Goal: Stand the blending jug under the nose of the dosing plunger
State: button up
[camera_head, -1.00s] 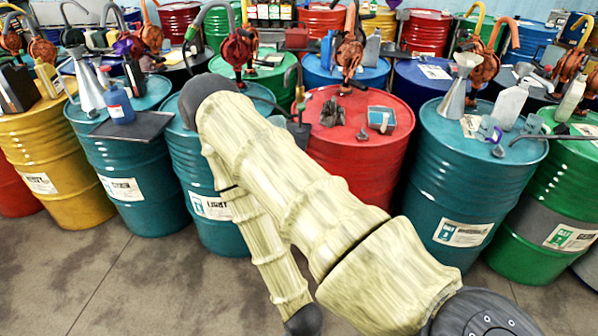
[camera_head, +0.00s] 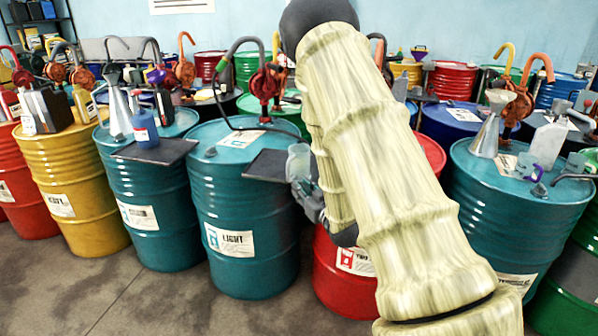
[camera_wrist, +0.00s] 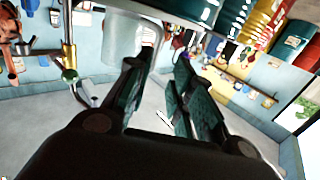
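The blending jug (camera_head: 298,161) is translucent and pale. It is clear of the floor, just off the right edge of a dark tray on the teal LIGHT drum. My gripper (camera_head: 308,197) is at its lower right, partly hidden by my arm. A steel rod with a brass fitting (camera_wrist: 69,75) and a bent spout, likely the dosing plunger, stands left of the jug in the wrist view.
The dark tray (camera_head: 266,165) juts from the LIGHT drum (camera_head: 245,215), which bears a red hand pump (camera_head: 265,85) with a black hose. A red drum (camera_head: 345,285) stands to the right, largely behind my arm. Another teal drum (camera_head: 140,205) with a blue bottle (camera_head: 144,128) is left.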

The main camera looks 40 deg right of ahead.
aim_at(289, 172)
jog(key=w, duration=0.3)
jog(key=w+d+r+p, duration=0.1)
jog(key=shift+w, duration=0.3)
jog(key=shift+w+d+f+p, duration=0.15)
jog(key=shift+w+p, duration=0.2)
jog(key=shift+w, duration=0.7)
jog(key=shift+w+d+p, duration=0.2)
jog(key=shift+w+p, duration=0.1)
jog(key=shift+w, duration=0.75)
jog(key=shift+w+d+f+p, duration=0.15)
jog(key=shift+w+p, duration=0.2)
jog(key=shift+w, duration=0.7)
jog(key=shift+r, duration=0.1)
grip_shut()
